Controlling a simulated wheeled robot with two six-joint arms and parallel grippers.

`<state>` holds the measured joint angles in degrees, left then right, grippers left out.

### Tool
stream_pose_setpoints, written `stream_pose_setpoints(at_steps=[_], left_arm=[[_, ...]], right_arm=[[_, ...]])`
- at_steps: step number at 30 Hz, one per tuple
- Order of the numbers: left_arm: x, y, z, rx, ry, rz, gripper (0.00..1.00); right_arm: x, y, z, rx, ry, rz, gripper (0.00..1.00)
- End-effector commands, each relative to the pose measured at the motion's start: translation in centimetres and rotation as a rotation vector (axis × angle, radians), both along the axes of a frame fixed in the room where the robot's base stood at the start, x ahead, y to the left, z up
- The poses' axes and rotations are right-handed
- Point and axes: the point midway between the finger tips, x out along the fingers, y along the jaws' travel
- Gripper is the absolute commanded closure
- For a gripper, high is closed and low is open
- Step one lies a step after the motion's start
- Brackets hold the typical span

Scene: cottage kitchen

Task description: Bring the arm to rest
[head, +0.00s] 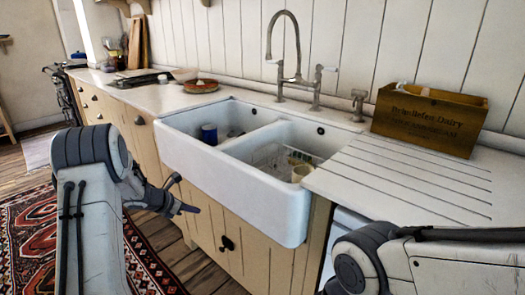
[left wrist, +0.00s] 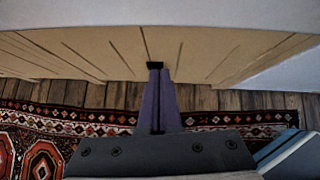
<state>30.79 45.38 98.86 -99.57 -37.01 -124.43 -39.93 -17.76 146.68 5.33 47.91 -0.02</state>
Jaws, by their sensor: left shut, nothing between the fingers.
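My left arm (head: 95,200) comes in from the left, bent at the elbow. My left gripper (head: 192,209) hangs low in front of the sink cabinet's wooden front (head: 250,255), shut and empty. In the left wrist view the left gripper (left wrist: 155,66) shows its two purple fingers together, pointing at the cabinet front, with floor below. Whether the tips touch the wood I cannot tell. My right arm (head: 365,262) shows at the lower right; its gripper is out of the picture.
A white double sink (head: 235,172) holds a dark blue cup (head: 209,134) and a rack with dishes. A wooden crate (head: 430,118) stands on the counter at the right. A patterned rug (head: 140,258) lies on the floor. The air before the cabinet is open.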

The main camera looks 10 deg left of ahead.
Motion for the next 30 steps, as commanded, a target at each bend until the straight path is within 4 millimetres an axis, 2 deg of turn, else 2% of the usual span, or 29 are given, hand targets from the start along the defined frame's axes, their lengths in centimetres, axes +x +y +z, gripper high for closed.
stream_pose_setpoints(at_steps=[2, 5, 8, 11, 14, 18, 23, 24, 27, 30], left_arm=[[0.4, -0.7, 1.0, -0.046, 0.011, 0.086, 1.0], [0.8, -1.8, 2.9, -0.182, 0.048, 0.332, 1.0], [0.2, -3.2, 5.1, -0.401, 0.107, 0.693, 1.0], [-1.9, -4.7, 6.5, -0.658, 0.176, 1.087, 1.0], [-5.4, -6.4, 7.1, -0.922, 0.247, 1.482, 1.0], [-11.9, -9.4, 7.0, -1.26, 0.339, 2.025, 1.0], [-19.9, -13.2, 6.2, -1.548, 0.405, 2.598, 1.0], [-21.9, -14.3, 6.0, 1.546, -0.399, -2.642, 1.0], [-26.8, -16.9, 5.5, 1.308, -0.317, -2.38, 1.0], [-28.0, -20.9, 6.9, 1.301, -0.431, -2.527, 1.0]], right_arm=[[0.0, 0.0, 0.0, 0.0, 0.0, 0.0, 1.0], [0.0, 0.0, 0.0, 0.0, 0.0, 0.0, 1.0], [0.0, 0.0, 0.0, 0.0, 0.0, 0.0, 1.0], [0.0, 0.0, 0.0, 0.0, 0.0, 0.0, 1.0], [0.0, 0.0, 0.0, 0.0, 0.0, 0.0, 1.0], [0.0, 0.0, 0.0, 0.0, 0.0, 0.0, 1.0], [0.0, 0.0, 0.0, 0.0, 0.0, 0.0, 1.0], [0.0, 0.0, 0.0, 0.0, 0.0, 0.0, 1.0], [0.0, 0.0, 0.0, 0.0, 0.0, 0.0, 1.0], [0.0, 0.0, 0.0, 0.0, 0.0, 0.0, 1.0]])
